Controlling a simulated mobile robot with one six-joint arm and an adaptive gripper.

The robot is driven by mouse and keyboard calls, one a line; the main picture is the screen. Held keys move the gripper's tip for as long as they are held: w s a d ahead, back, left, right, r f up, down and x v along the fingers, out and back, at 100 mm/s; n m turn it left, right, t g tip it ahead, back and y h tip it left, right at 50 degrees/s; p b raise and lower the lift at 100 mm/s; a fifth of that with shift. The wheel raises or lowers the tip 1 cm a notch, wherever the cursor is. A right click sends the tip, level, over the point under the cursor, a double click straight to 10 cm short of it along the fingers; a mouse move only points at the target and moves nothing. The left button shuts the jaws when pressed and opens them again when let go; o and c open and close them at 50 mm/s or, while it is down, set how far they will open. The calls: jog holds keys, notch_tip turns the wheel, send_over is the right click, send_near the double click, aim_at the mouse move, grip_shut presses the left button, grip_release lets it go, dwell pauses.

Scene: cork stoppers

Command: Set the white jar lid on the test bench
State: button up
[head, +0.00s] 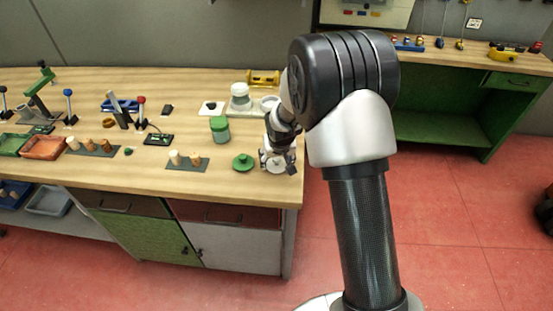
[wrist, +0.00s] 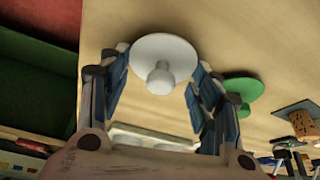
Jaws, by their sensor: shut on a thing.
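The white jar lid (wrist: 164,62), a round disc with a knob, is between the blue-padded fingers of my gripper (wrist: 160,64) in the wrist view. My gripper (head: 277,161) is shut on it near the right end of the wooden test bench (head: 222,186). In the head view the lid (head: 277,169) shows just below the fingers, partly hidden by them. It is low over the bench top; I cannot tell whether it touches the wood.
A green lid (head: 243,162) lies close on the left; it also shows in the wrist view (wrist: 243,87). Behind stand a green-lidded jar (head: 220,129) and a white jar (head: 240,97). Cork stoppers (head: 185,159) stand farther left. The bench's right edge is near.

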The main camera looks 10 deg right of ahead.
jog(key=o, duration=0.9)
jog(key=shift+f, duration=0.15)
jog(key=shift+s+r+p, duration=0.1)
jog(key=shift+r+p, duration=0.2)
jog(key=shift+r, duration=0.25)
jog(key=s+f+p+v, duration=0.1)
jog(key=s+p+v, duration=0.15)
jog(key=v, duration=1.15)
jog(key=s+f+p+v, duration=0.1)
jog(key=s+v, duration=0.2)
jog(key=v, duration=1.1)
jog(key=shift+n, duration=0.3)
jog(key=s+r, duration=0.1)
jog(key=s, duration=0.5)
jog(key=s+r, duration=0.1)
jog(key=s, duration=0.5)
jog(key=s+d+r, duration=0.1)
jog(key=s, duration=0.6)
jog(key=shift+s+r, duration=0.15)
jog(key=shift+r, duration=0.1)
